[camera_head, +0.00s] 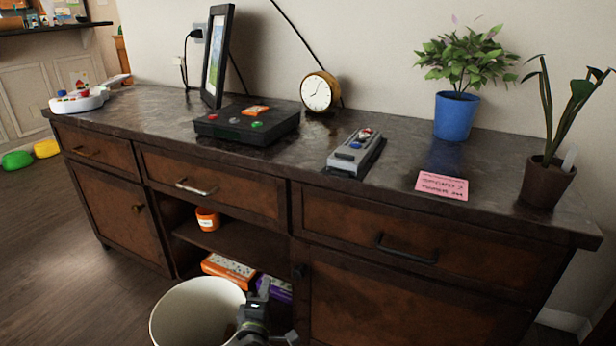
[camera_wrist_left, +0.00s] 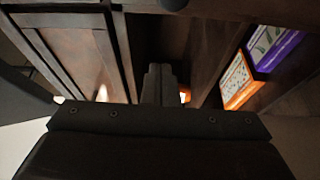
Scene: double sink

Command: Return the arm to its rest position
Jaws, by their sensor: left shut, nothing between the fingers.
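My left gripper (camera_head: 264,288) is low in the head view, in front of the dark wooden sideboard (camera_head: 365,295). It is at the right rim of a white bin (camera_head: 170,310) and overlaps it in the picture; I cannot tell whether they touch. Its fingers are shut and empty. In the left wrist view the closed fingers (camera_wrist_left: 158,80) point toward the sideboard's open shelf space. My right gripper is not in view.
An orange box (camera_head: 228,268) and a purple box (camera_head: 276,288) lie on the low shelf, with an orange cup (camera_head: 207,219) above. The countertop holds a picture frame (camera_head: 217,55), a clock (camera_head: 319,92), a black box (camera_head: 247,121), a grey device (camera_head: 356,152) and plants (camera_head: 456,115).

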